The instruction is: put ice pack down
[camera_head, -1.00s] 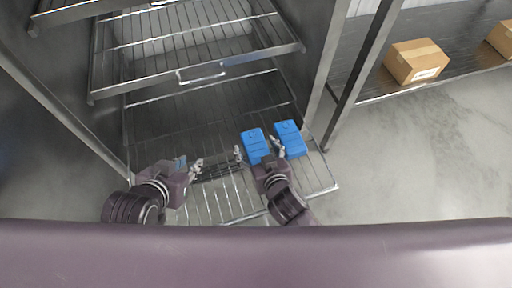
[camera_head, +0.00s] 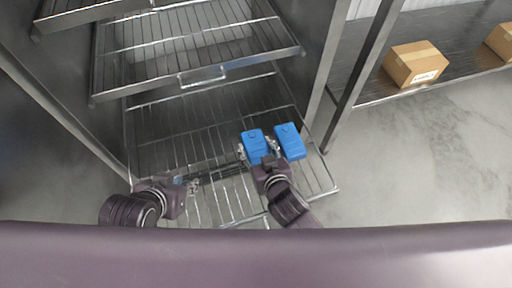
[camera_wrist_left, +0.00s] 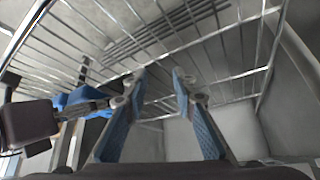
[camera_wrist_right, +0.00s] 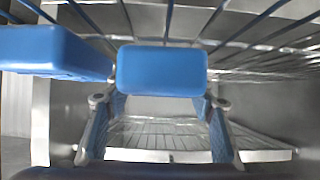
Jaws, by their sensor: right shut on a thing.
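Two blue ice packs are at the right side of the lowest pulled-out wire rack. My right gripper (camera_head: 256,150) is shut on the left ice pack (camera_head: 254,140), with one finger on each side. That pack fills the middle of the right wrist view (camera_wrist_right: 162,70), between the fingers. Whether it touches the rack wires is unclear. The other ice pack (camera_head: 291,141) is just to its right, and shows at the left of the right wrist view (camera_wrist_right: 52,50). My left gripper (camera_wrist_left: 160,76) is open and empty, over the rack's front left part.
The wire rack (camera_head: 205,209) has bare room left of the packs. Other wire shelves (camera_head: 200,75) hang above it inside the metal cabinet. A cabinet post stands close right of the packs. A cardboard box (camera_head: 415,64) sits on a separate shelf at the right.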

